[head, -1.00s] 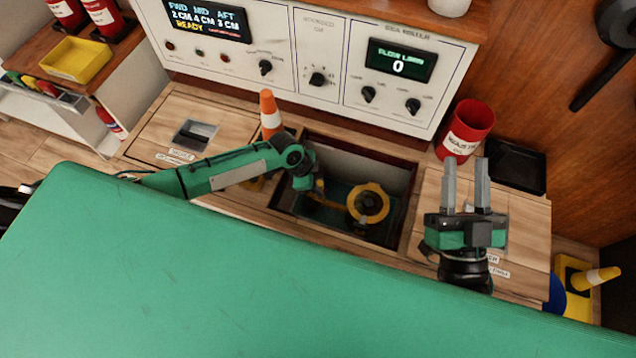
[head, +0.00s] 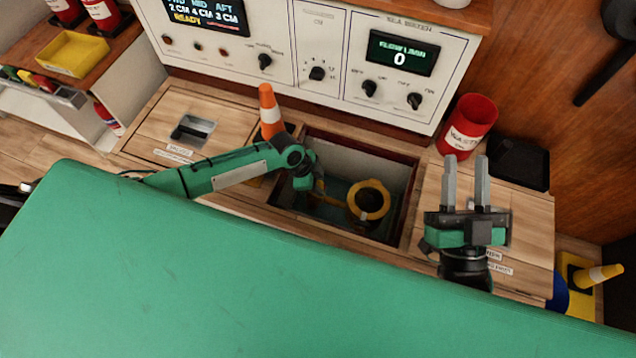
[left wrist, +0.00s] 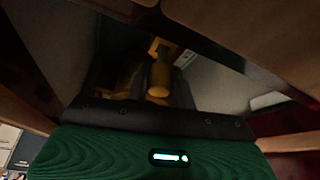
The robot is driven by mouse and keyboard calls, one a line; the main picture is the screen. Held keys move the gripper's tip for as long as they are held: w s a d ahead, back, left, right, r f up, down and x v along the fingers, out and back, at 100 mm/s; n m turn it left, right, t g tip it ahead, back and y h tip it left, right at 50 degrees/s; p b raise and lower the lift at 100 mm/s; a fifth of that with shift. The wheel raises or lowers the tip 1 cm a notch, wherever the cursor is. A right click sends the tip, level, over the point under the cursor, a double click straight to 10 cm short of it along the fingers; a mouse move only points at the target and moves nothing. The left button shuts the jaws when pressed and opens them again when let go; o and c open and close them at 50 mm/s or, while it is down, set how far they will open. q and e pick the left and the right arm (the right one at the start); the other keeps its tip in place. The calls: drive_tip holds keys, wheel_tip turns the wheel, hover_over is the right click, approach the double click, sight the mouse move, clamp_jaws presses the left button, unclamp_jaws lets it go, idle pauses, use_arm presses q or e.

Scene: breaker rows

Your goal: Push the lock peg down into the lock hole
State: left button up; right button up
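My left gripper (head: 308,190) reaches down into the open floor hatch (head: 411,200), at its left side. In the left wrist view a yellow part (left wrist: 160,47) shows beyond dark, blurred fingers (left wrist: 158,78); I cannot tell whether they are shut on it. A yellow ring-shaped handwheel (head: 368,200) sits in the hatch to the right of my left gripper. I cannot pick out the lock peg or the lock hole for certain; the gripper and shadow hide that part. My right gripper (head: 466,168) is open and empty, pointing up beside the hatch on the right.
A control panel (head: 340,65) stands behind the hatch. A red bin (head: 467,125) and a black tray (head: 518,163) are at the back right. Wooden covers flank the hatch.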

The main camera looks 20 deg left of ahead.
use_arm(q)
drive_tip(key=o, duration=0.4)
drive_tip(key=shift+r, duration=0.1)
drive_tip(key=p+v, duration=0.3)
drive_tip(key=v, duration=1)
drive_tip(key=shift+a+r, duration=0.2)
drive_tip(key=shift+r, duration=0.1)
drive_tip(key=shift+s, duration=0.15)
